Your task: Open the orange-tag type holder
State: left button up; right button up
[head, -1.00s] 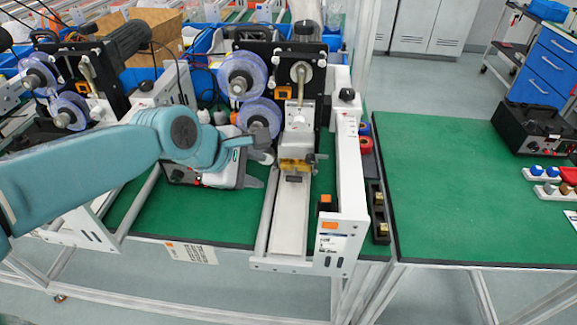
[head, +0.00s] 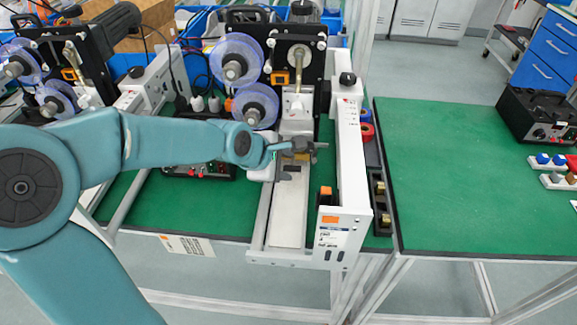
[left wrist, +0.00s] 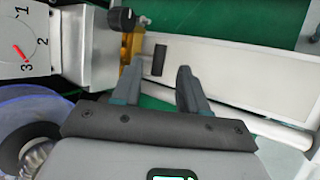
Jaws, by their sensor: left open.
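The orange tag (head: 330,219) is on the front end plate of the middle coder. That coder's type holder is a brass-yellow block with a small black handle, below the white print head (head: 297,110); my gripper partly covers it in the head view. In the left wrist view the brass block (left wrist: 128,52) and the black handle (left wrist: 159,60) show clearly. My left gripper (head: 306,161) is open over the white rail, at the holder. In the left wrist view its two fingertips (left wrist: 159,72) point toward the handle, one to each side; contact cannot be told. My right gripper is not in view.
Clear film reels (head: 236,62) stand left of the print head. A second coder (head: 80,50) is farther left, partly behind my arm. A dark tray with brass pieces (head: 381,205) lies right of the coder. The green bench on the right (head: 460,180) is mostly clear.

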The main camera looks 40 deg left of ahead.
pick_arm(q)
jog(key=shift+x, duration=1.45)
grip_shut()
